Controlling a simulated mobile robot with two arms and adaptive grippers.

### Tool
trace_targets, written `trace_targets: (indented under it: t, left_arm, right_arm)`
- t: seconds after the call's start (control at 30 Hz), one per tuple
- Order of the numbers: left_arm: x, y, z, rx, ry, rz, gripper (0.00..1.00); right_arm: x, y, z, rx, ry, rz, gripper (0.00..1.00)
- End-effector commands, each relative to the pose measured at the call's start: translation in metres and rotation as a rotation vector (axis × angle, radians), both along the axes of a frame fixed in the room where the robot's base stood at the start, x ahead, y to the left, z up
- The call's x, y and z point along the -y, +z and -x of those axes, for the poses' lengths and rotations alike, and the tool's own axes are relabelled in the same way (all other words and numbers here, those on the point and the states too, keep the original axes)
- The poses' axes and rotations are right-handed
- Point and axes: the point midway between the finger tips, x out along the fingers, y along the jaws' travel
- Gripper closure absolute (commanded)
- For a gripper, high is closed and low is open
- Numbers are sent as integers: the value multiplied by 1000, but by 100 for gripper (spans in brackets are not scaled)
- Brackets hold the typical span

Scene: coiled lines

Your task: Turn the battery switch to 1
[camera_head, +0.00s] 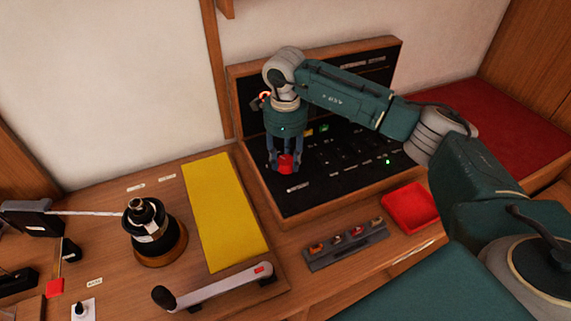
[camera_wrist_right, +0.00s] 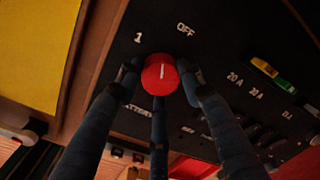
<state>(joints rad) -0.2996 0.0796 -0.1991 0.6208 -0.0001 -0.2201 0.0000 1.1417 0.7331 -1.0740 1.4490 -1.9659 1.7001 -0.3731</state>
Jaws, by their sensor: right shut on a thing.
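The battery switch is a round red knob (camera_head: 285,163) low on the left of the black panel (camera_head: 300,202). In the right wrist view the red knob (camera_wrist_right: 160,75) has a short white line on its face. The line points roughly up, between the printed labels "1" (camera_wrist_right: 138,38) and "OFF" (camera_wrist_right: 185,29). My right gripper (camera_head: 283,167) reaches down to the knob, and in the wrist view its dark fingers (camera_wrist_right: 162,90) are closed around it. Part of the "BATTERY" label is hidden by a finger. My left gripper is not in view.
Other switches and coloured fuses (camera_wrist_right: 271,73) sit right of the knob. On the wooden counter are a yellow board (camera_head: 222,210), a winch (camera_head: 148,228), a crank handle (camera_head: 220,287), a grey rack of small parts (camera_head: 345,243) and a red tray (camera_head: 409,207).

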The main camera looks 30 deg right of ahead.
Motion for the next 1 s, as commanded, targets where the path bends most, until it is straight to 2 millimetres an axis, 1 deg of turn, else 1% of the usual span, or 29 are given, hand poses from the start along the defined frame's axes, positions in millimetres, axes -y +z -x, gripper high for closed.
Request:
trace_targets:
  t: [0.03, 0.4, 0.7, 1.0]
  left_arm:
    - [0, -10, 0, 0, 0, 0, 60]
    - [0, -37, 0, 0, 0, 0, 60]
    - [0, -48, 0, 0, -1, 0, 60]
    - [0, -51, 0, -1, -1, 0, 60]
  right_arm:
    - [2, -4, -1, 2, 43, 2, 89]
    - [2, -2, -1, 2, 370, 3, 89]
    - [3, 0, -1, 3, 542, 2, 89]
    - [2, 1, -1, 2, 610, 1, 89]
